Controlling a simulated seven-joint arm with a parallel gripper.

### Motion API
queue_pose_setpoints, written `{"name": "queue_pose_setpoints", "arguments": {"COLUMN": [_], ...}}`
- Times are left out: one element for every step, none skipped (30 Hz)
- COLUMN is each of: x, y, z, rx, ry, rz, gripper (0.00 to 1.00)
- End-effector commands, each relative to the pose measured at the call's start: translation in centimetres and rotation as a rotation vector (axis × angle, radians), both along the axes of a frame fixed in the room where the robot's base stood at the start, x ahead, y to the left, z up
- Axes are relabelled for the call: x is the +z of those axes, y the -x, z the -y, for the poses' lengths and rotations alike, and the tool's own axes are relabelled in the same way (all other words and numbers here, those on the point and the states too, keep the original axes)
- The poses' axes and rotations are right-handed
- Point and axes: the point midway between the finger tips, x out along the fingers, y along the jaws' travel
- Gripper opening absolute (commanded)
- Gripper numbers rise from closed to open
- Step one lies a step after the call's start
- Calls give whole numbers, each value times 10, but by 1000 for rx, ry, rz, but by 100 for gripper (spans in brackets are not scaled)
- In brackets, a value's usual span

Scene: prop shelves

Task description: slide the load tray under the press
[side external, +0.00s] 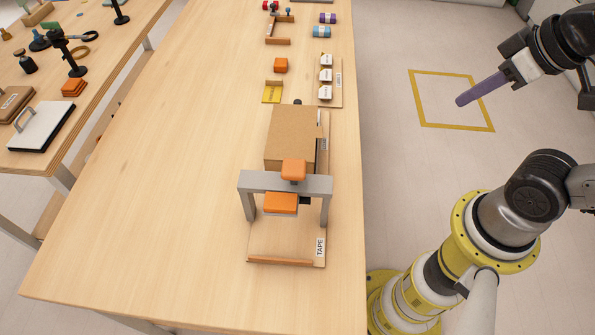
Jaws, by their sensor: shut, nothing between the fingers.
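The press (252,184) is a grey arch with an orange knob on top and an orange block under its crossbar. It stands over a pale wooden board (285,240) with a low front lip and a label reading TAPE. A brown cardboard-coloured box (291,130) sits directly behind the press; its lower part is partly hidden by the arch. I cannot tell for certain which piece is the load tray. My gripper (461,101) is shut and empty, its long purple end pointing down-left over the floor, well right of the table and apart from everything.
Behind the box are a yellow holder (272,92), an orange block (281,65), a board with several white blocks (338,85) and a blue cylinder (321,31). The left half of the table (170,190) is clear. A yellow square (450,128) marks the floor.

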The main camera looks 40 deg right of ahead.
Motion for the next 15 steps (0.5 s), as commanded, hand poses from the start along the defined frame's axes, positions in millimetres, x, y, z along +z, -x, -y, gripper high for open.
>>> {"name": "queue_pose_setpoints", "arguments": {"x": [0, 0, 0, 0, 0, 0, -1, 1, 7, 13, 20, 29, 36, 44, 54], "y": [0, 0, 0, 0, 0, 0, 2, 2, 0, -2, -5, -10, -15, -22, -31], "z": [0, 0, 0, 0, 0, 0, 0, 0, 0, 0, 0, 0, 0, 0, -1], "rx": [0, 0, 0, 0, 0, -3, -5, -9, -11, -14, -17, -20, -22, -25, -27], "ry": [0, 0, 0, 0, 0, -1, -3, -5, -6, -8, -9, -11, -13, -15, -17], "rz": [0, 0, 0, 0, 0, -2, -9, -12, -4, 5, 14, 19, 20, 19, 14], "gripper": [0, 0, 0, 0, 5, 13, 18, 23, 31, 36, 41, 49, 54, 57, 57]}}
